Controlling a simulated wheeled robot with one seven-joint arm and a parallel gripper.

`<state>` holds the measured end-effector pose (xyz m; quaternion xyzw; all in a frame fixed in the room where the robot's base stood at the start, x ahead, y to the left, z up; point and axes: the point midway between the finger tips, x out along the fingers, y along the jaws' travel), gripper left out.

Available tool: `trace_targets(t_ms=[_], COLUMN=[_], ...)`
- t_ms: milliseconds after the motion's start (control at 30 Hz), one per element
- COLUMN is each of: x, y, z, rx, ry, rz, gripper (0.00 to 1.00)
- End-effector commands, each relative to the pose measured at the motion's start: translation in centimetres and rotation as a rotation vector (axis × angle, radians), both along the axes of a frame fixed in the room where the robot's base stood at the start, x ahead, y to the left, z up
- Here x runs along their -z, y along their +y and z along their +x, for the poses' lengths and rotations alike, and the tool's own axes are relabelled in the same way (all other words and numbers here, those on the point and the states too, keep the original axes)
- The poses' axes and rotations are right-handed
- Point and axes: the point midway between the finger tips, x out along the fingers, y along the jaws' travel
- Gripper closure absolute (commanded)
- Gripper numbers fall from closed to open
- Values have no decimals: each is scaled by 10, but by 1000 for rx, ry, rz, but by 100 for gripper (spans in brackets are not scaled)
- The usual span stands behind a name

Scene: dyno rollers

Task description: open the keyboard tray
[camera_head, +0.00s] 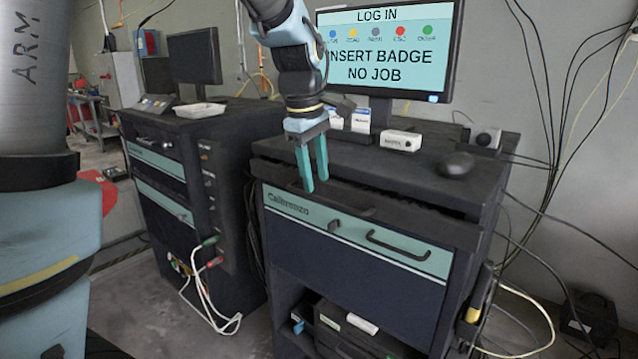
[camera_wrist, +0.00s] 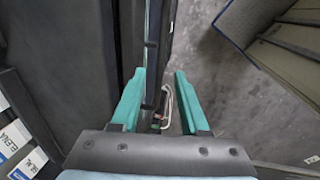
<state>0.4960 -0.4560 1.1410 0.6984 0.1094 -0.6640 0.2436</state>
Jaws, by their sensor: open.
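The keyboard tray (camera_head: 425,225) is a dark slab under the black desktop of the right-hand cabinet, just above a teal drawer band. Its front edge shows; most of it is hidden under the desktop. My gripper (camera_head: 314,186) points down at the tray's front edge, toward its left end. Its two teal fingers are apart. In the wrist view, my gripper (camera_wrist: 160,95) has a narrow dark bar (camera_wrist: 151,70) between its fingers, nearer the left one. I cannot tell whether the fingers touch it. No grip on it shows.
A monitor (camera_head: 385,50), a mouse (camera_head: 456,164) and a small white box (camera_head: 400,141) stand on the desktop. Below is a drawer with a black handle (camera_head: 398,245). A second cabinet (camera_head: 185,190) stands left, with a white cable (camera_head: 205,300) hanging. Floor is free between.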

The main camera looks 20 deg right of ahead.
Motion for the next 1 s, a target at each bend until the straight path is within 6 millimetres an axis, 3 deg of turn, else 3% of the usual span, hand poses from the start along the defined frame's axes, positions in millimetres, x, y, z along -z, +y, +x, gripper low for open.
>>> trace_targets(t_ms=[233,600,1000], x=[28,34,34], y=[-5,-6,-5], z=[2,3,3], rx=[0,0,0], ry=[1,-1,-1], rz=[2,0,0], gripper=[55,55,100])
